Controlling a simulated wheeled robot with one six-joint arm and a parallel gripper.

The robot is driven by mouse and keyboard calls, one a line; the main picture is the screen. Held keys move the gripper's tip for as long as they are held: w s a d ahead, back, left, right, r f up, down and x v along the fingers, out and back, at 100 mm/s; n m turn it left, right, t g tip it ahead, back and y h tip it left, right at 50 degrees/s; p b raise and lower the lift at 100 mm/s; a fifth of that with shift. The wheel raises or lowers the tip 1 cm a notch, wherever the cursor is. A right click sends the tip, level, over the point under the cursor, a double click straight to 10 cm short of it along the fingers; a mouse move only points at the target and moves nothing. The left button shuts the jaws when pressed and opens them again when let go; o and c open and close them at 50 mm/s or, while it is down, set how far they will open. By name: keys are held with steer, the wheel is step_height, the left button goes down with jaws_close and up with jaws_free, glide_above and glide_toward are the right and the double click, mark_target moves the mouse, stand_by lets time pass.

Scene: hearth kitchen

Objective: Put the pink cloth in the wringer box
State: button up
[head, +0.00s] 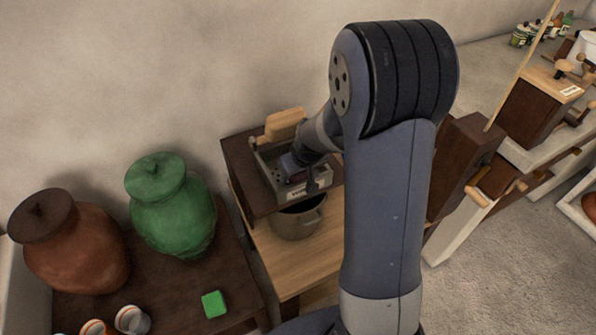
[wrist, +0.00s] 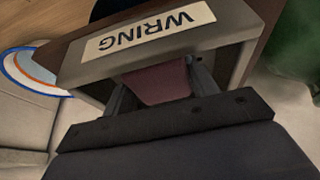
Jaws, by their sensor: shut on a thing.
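The wringer box (head: 264,170) is a grey open box on a dark raised shelf by the wall. Its front carries a label reading WRING (wrist: 150,32) in the wrist view. My gripper (head: 290,176) reaches down at the box in the head view. In the wrist view my gripper (wrist: 155,90) is shut on the pink cloth (wrist: 155,84), which shows as a dull pink patch between the fingers, by the labelled wall. The rest of the cloth is hidden, and I cannot tell how deep it sits. In the head view my arm covers part of the box.
A metal pot (head: 298,222) stands below the box. A green jar (head: 170,207), a brown jar (head: 70,243), cups (head: 132,320) and a green block (head: 214,304) are on the left. A wooden board (head: 283,124) stands at the box's back.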

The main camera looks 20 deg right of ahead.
steer(key=shift+f+b, duration=0.2)
steer(key=shift+b, duration=0.1)
steer(key=o, duration=1.1)
steer(key=shift+r, duration=0.1)
steer(key=shift+o, duration=0.2)
steer(key=shift+r+p, duration=0.4)
steer(key=p+v, duration=0.1)
steer(key=v, duration=1)
steer(key=shift+r, duration=0.25)
steer(key=shift+s+d, duration=0.1)
